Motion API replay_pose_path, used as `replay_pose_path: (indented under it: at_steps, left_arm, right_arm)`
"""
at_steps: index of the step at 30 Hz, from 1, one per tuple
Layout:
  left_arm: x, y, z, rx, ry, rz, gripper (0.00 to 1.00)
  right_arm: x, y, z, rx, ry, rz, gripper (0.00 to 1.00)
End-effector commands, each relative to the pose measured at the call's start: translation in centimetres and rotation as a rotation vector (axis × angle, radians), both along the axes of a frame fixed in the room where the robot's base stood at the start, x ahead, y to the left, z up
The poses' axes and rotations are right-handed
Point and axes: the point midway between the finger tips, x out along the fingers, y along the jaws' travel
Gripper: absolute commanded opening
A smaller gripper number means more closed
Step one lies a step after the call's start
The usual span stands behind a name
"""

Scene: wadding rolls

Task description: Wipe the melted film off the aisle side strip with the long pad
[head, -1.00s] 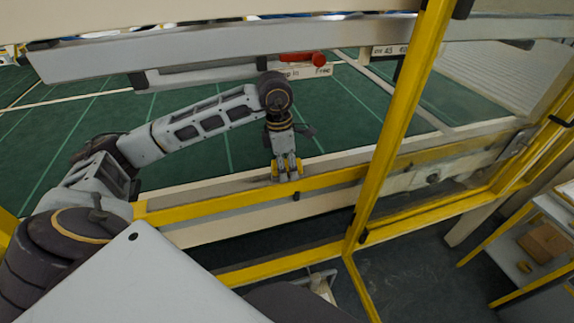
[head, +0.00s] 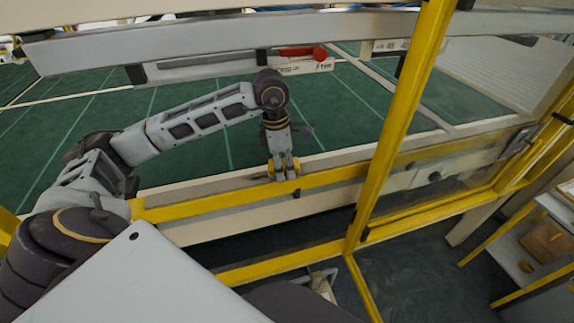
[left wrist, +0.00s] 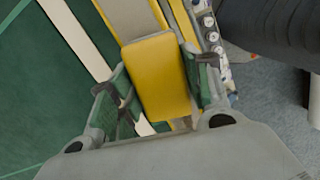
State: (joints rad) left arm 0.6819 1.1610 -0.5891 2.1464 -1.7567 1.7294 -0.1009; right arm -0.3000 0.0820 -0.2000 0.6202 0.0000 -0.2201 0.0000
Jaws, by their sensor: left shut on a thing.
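My left gripper (head: 284,170) points down at the long pale strip (head: 335,163) behind the yellow rail, and it is shut on a yellow pad. In the left wrist view the pad (left wrist: 160,82) is a thick yellow block between the fingers of the gripper (left wrist: 160,92). In the head view only the pad's ends show beside the fingertips, low at the strip; I cannot tell whether it touches. A dull greyish-brown patch (head: 238,181) lies on the strip just left of the gripper. It may be film. My right gripper is not in view.
A yellow rail (head: 220,193) runs along the near side of the strip. A yellow post (head: 400,120) stands right of my gripper. A grey beam (head: 200,43) and a red handle (head: 303,52) are above. The green surface (head: 60,130) beyond is clear.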

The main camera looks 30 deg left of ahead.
Motion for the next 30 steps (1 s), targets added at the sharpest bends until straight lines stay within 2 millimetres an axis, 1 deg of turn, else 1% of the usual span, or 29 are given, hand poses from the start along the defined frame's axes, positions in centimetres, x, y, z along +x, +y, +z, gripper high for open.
replay_pose_path:
  at_steps: [1,13,25,30]
  left_arm:
    - [-0.2,0.3,-0.2,0.002,-0.001,0.0,0.21]
    - [-1.8,1.5,0.0,0.001,0.0,0.0,0.21]
    - [-1.9,1.6,0.1,0.0,0.0,-0.001,0.21]
    - [-2.2,1.9,-0.1,0.002,-0.001,0.0,0.21]
  right_arm:
    - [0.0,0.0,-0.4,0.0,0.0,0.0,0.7]
    - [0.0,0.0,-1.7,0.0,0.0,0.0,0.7]
    - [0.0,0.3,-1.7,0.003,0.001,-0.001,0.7]
    - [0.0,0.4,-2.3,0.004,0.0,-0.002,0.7]
